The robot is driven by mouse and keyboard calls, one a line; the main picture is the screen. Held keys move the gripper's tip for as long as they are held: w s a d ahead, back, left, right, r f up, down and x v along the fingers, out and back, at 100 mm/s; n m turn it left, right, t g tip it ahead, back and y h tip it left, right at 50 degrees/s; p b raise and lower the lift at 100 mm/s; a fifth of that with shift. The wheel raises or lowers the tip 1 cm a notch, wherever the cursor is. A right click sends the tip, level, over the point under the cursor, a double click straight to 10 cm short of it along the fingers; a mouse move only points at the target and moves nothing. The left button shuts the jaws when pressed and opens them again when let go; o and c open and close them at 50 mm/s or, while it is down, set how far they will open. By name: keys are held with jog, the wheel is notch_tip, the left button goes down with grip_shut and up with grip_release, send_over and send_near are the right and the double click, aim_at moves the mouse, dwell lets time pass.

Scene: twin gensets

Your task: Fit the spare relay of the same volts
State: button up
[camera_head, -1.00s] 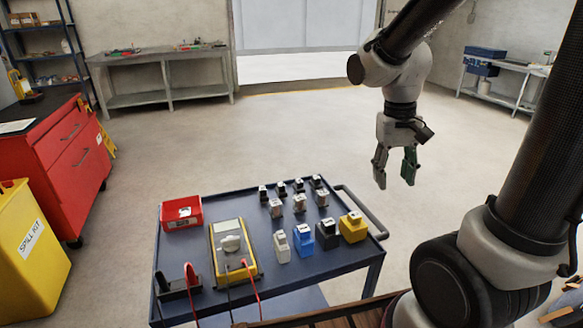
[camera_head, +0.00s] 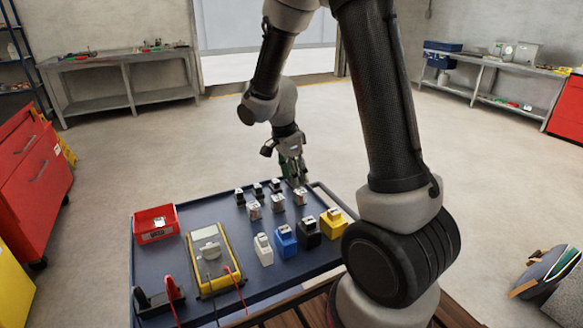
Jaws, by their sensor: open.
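Several small relay-like blocks stand in rows on the dark blue cart top (camera_head: 215,215). The back row has small dark blocks (camera_head: 240,196) with pale tops. The middle row has clear-silver ones (camera_head: 254,210). The front row has a white block (camera_head: 263,250), a blue block (camera_head: 286,240), a black block (camera_head: 308,233) and a yellow block (camera_head: 334,223). Their markings are too small to read. My gripper (camera_head: 291,176) is open, pointing down over the cart's back right, close to the back row's right end. Whether it touches a block there I cannot tell.
A red bin (camera_head: 155,228) with something pale in it sits at the cart's back left. A yellow multimeter (camera_head: 208,262) with red and black leads lies at centre left. A dark holder (camera_head: 158,300) is at front left. Benches stand far behind; the floor between is clear.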

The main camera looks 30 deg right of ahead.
aim_at(298, 191)
jog(key=shift+d+f, duration=0.25)
jog(key=shift+f, duration=0.95)
jog(key=shift+d+f, duration=0.25)
jog(key=shift+f, duration=0.9)
jog(key=shift+d+f, duration=0.25)
jog(key=shift+f, duration=0.95)
jog(key=c, duration=1)
jog(key=shift+r, duration=0.1)
jog(key=shift+r, duration=3.95)
